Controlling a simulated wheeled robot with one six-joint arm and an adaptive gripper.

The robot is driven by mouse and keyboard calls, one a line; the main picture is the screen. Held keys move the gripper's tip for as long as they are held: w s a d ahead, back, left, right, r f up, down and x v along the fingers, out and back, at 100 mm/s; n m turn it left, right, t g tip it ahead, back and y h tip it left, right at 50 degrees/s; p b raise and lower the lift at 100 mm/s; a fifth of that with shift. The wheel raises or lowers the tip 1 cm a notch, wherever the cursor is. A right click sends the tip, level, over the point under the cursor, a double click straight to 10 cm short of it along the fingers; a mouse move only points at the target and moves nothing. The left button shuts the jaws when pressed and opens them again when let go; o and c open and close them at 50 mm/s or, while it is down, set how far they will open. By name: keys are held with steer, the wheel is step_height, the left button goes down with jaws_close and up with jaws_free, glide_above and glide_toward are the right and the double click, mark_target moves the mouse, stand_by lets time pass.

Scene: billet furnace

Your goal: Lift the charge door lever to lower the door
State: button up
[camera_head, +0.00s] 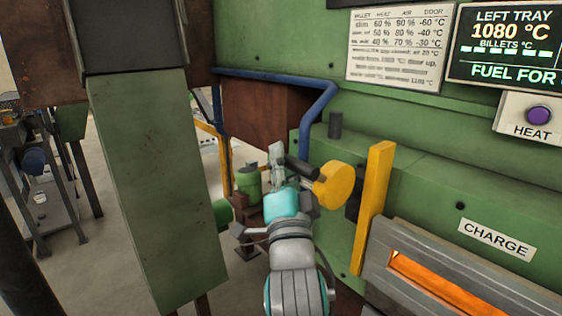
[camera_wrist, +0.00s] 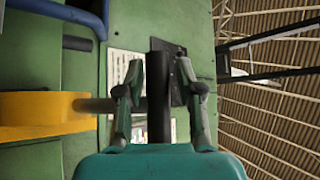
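The charge door lever shows in the head view as a black handle (camera_head: 302,168) by a round yellow hub (camera_head: 334,186) on the green furnace wall. In the wrist view, the black handle (camera_wrist: 160,92) joins the yellow hub (camera_wrist: 45,112) by a short dark rod. My gripper (camera_head: 276,150) is at the handle. In the wrist view my gripper's fingers (camera_wrist: 160,75) stand open on either side of the handle, with narrow gaps visible; contact cannot be told. The charge door area (camera_head: 440,290) shows a glowing orange slot at lower right, below the CHARGE label (camera_head: 497,240).
A yellow upright bar (camera_head: 373,205) stands right of the hub. A blue pipe (camera_head: 322,105) bends along the wall above. A large green post (camera_head: 155,185) stands left. A HEAT button (camera_head: 538,116) and display (camera_head: 505,45) are upper right.

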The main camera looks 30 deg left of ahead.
steer(key=v, duration=1.2)
steer(key=shift+r, duration=0.15)
steer(key=s+d+f+n+g+h, duration=0.1)
steer(key=s+d+f+n+h, duration=0.2)
steer(key=d+f, duration=0.95)
steer(key=s+d+f+n+g+h, duration=0.1)
steer(key=s+d+f+h, duration=0.3)
steer(key=d+f, duration=0.85)
steer(key=s+d+f+g+h, duration=0.1)
steer(key=s+d+f+h, duration=0.1)
steer(key=s, duration=0.6)
steer(key=s+d+f+g+h, duration=0.1)
steer(key=s+d+f, duration=0.4)
steer(key=s, duration=0.4)
steer(key=s+d+f+n+g+h, duration=0.1)
steer(key=s+d+f, duration=0.3)
steer(key=s, duration=0.5)
steer(key=shift+s+f+h, duration=0.2)
steer(key=shift+f+h, duration=0.05)
steer(key=shift+h, duration=0.55)
